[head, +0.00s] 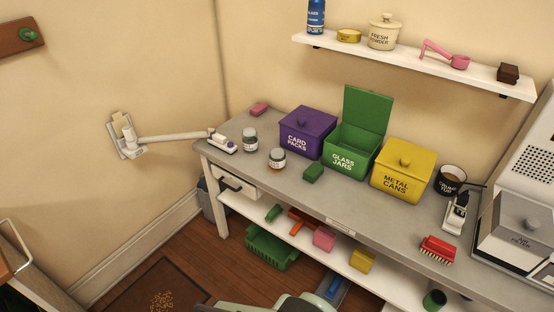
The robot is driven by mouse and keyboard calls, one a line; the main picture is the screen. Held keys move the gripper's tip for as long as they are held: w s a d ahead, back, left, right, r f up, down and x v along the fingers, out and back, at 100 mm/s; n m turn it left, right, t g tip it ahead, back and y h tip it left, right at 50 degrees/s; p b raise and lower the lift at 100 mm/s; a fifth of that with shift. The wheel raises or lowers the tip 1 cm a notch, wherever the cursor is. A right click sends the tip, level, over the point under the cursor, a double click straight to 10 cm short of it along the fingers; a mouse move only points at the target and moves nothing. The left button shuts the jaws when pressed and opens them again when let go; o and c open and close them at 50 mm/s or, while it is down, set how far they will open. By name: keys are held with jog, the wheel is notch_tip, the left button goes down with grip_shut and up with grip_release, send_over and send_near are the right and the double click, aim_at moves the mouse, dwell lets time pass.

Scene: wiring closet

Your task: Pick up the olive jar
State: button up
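Two small glass jars with grey-green lids and pale labels stand upright on the grey workbench, left of the bins. One jar (250,140) is farther back on the left. The other jar (277,159) is nearer the front and shows a brownish base. Their labels are too small to read, so I cannot tell which is the olive jar. My gripper is not in view; a pale grey-green part, perhaps of my arm, shows at the bottom edge.
Purple (308,132), green (351,148) and yellow (402,169) bins stand behind; the green one, labelled "GLASS JARS", is open. A green block (313,173) lies right of the nearer jar. A white device (223,144) lies left. A wall shelf (420,66) hangs above.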

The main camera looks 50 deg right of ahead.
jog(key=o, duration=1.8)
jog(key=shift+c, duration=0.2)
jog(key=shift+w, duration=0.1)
